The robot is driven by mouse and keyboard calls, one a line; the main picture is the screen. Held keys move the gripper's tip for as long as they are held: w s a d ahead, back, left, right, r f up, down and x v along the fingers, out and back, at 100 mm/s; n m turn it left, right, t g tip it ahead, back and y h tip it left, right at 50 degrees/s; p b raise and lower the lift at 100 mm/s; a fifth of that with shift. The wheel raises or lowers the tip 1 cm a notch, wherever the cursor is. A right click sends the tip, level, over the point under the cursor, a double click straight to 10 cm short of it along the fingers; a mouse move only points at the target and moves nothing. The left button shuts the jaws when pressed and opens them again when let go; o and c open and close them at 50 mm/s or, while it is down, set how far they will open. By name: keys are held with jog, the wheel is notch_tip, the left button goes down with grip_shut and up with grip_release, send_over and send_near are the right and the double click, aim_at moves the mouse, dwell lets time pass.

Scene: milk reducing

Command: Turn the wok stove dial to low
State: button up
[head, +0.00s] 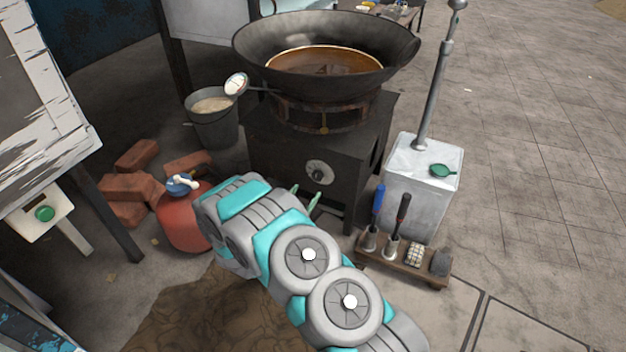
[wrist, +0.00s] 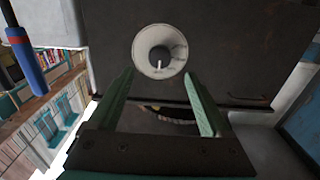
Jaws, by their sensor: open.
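The wok stove (head: 290,160) is a dark metal box with a large wok (head: 300,50) of brown liquid on top. Its dial (head: 319,172) is a pale round disc with a dark knob on the front face. In the wrist view the dial (wrist: 160,51) is at the upper middle, with markings on its right and lower side. My gripper (head: 305,196) is in front of the stove, just below and left of the dial in the head view. In the wrist view my gripper (wrist: 162,88) is open and empty, its green fingers apart below the dial. The knob appears clear of both fingers.
A red gas cylinder (head: 186,222) and bricks (head: 130,190) are left of my arm. A bucket (head: 213,122) stands left of the stove. A white metal box (head: 420,185) and a low tool rack (head: 400,268) are on the right. Open paving lies far right.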

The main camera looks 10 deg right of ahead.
aim_at(316, 177)
jog(key=shift+x, duration=3.6)
grip_shut()
jog(key=shift+n, duration=0.4)
jog(key=n+p, duration=0.1)
jog(key=n, duration=0.2)
jog(key=shift+n, duration=0.3)
jog(key=shift+n+p, duration=0.55)
jog(key=shift+n, duration=1.05)
